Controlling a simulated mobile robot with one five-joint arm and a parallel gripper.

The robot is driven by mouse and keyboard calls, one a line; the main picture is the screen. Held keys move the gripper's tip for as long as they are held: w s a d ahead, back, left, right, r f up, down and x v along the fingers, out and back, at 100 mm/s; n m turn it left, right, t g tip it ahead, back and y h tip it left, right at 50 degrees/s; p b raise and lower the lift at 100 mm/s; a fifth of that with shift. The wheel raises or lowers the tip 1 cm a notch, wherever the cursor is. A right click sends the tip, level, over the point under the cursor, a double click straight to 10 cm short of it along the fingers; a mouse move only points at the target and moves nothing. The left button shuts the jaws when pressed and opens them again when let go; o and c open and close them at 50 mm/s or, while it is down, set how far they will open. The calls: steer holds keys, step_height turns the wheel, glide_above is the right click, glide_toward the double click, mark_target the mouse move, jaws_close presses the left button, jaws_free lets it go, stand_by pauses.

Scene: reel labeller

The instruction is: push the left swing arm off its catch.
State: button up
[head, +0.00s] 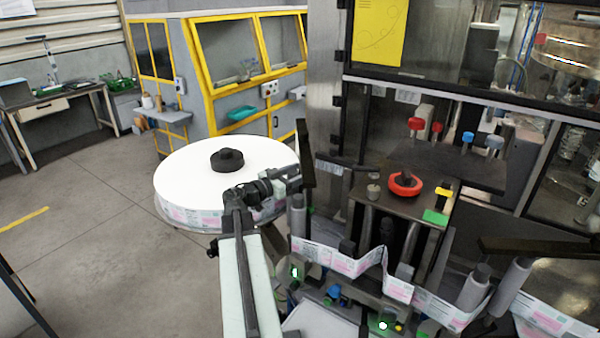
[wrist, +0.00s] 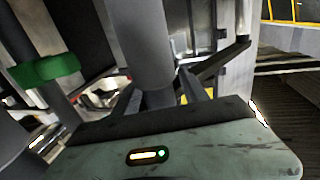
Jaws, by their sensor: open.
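My gripper (head: 293,178) is at the end of my arm, left of the labeller's post in the head view. A dark upright bar (head: 307,153) stands close by its tip and looks like the left swing arm. I cannot tell whether they touch. In the wrist view my gripper (wrist: 163,88) is open, its two thin fingers apart. A grey cylinder (wrist: 142,42) shows between and beyond them. A dark slanting bar (wrist: 222,58) lies right of the cylinder; I cannot tell if it is the swing arm. The catch cannot be made out.
A big white reel (head: 185,180) with a black hub lies left of my arm. A printed label web (head: 345,262) runs along the labeller's front between rollers. A red ring knob (head: 405,184) sits on the machine's plate. Open floor (head: 90,230) lies at left.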

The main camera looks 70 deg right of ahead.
steer(key=shift+d, duration=0.1)
jaws_close()
stand_by(1.4)
